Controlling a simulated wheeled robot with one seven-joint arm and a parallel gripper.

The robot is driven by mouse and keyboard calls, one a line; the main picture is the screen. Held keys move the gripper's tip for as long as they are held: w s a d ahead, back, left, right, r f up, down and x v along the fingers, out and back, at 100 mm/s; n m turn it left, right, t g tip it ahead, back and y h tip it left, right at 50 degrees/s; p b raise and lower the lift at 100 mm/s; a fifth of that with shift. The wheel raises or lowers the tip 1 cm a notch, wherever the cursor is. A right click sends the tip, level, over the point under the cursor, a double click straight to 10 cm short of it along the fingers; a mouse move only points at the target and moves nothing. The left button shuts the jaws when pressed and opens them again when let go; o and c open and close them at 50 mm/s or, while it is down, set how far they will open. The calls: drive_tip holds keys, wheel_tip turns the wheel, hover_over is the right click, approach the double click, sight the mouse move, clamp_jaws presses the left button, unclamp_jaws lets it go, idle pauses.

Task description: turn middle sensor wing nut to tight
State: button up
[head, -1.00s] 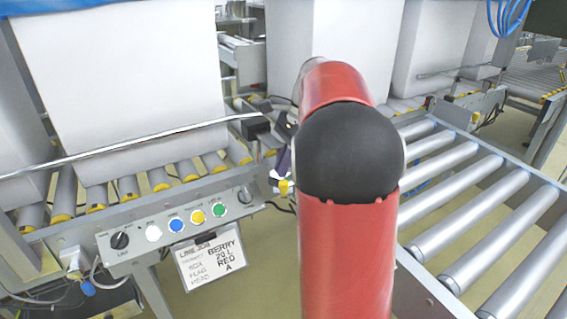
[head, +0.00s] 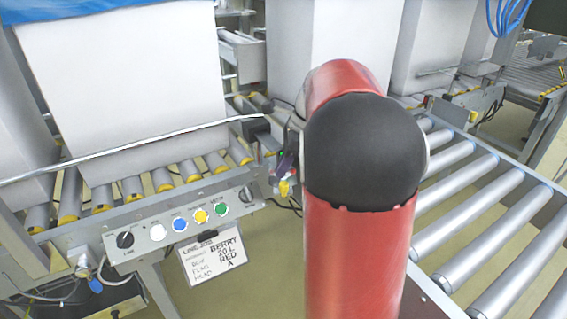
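A small dark sensor-like part (head: 287,163) with a tiny green light shows just left of my red arm, by the end of the conveyor side rail. A small yellow piece (head: 284,188) sits at its lower end; it may be a wing nut, but it is too small to tell its shape or angle. My arm's red links and black joint cap cover the area right of it. My gripper is hidden behind my arm, so its fingers and any contact with the nut do not show.
A control panel (head: 140,236) with a black knob and coloured buttons is at left, with a job card (head: 212,258) hanging below. A large white box liner (head: 120,85) stands on rollers behind a thin metal guide rail (head: 140,149). An empty roller conveyor (head: 500,215) is at right.

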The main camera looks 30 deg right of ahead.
drive_tip(key=o, duration=0.4)
drive_tip(key=p+v, duration=0.1)
drive_tip(key=v, duration=0.6)
drive_tip(key=shift+d+r, duration=0.15)
drive_tip(key=shift+r, duration=0.2)
drive_tip(key=shift+s, duration=0.2)
